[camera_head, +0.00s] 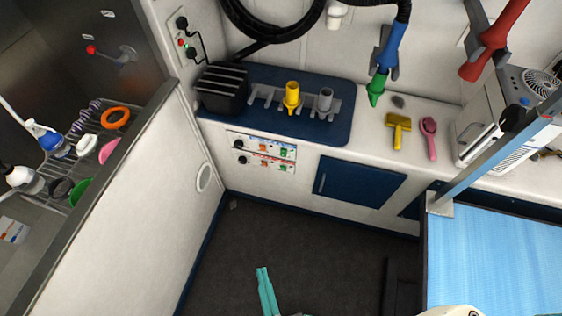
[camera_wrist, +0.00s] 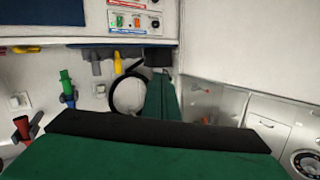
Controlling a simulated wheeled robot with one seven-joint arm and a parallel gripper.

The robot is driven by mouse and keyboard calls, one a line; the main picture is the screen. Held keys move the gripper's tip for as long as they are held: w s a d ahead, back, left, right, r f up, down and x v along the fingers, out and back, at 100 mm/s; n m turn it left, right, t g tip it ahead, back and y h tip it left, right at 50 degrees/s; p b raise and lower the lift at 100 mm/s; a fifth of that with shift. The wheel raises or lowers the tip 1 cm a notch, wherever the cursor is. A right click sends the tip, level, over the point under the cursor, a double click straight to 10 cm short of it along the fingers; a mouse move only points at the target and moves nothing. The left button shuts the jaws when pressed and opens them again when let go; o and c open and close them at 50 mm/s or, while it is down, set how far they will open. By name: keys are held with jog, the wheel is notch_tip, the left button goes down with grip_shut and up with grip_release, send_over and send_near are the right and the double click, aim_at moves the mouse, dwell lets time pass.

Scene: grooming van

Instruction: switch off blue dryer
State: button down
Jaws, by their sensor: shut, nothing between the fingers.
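The blue dryer (camera_head: 389,52) hangs from a black hose, with a green nozzle (camera_head: 377,88) pointing down. In the wrist view, which is upside down, the green nozzle (camera_wrist: 66,84) shows at left. A switch panel (camera_head: 250,138) is on the cabinet front below the counter. Its upper row has a blue label, a dark knob (camera_head: 241,143), an orange switch (camera_head: 263,147) and a green switch (camera_head: 283,153); the lower row has a red label. The panel also shows in the wrist view (camera_wrist: 145,8). My gripper (camera_head: 262,270) is shut and empty, low in front of the panel, apart from it.
A red dryer (camera_head: 490,42) hangs at upper right. The blue counter mat (camera_head: 335,132) bears a black box (camera_head: 222,90) and a nozzle rack. A blue table (camera_head: 500,255) stands at right and a partition (camera_head: 150,170) at left. Dark floor (camera_head: 290,225) lies clear between them.

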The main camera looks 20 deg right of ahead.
aim_at(283, 155)
jog(key=w+d+f+m+g+h, duration=0.1)
jog(key=w+f+m, duration=0.4)
jog(key=w, duration=0.5)
jog(key=w+d+f+m+h, duration=0.4)
jog(key=w+d+f+m, duration=0.2)
jog(key=w+m, duration=0.4)
jog(key=w+d+f+m+g+h, duration=0.1)
jog(key=w+d+f+m+h, duration=0.2)
jog(key=w+f+m, duration=0.3)
jog(key=w+d+m, duration=0.1)
jog(key=w, duration=0.4)
jog(key=shift+w+g, duration=0.2)
jog(key=shift+g, duration=0.1)
jog(key=shift+d, duration=0.15)
jog(key=x, duration=1.4)
jog(key=shift+r, duration=0.15)
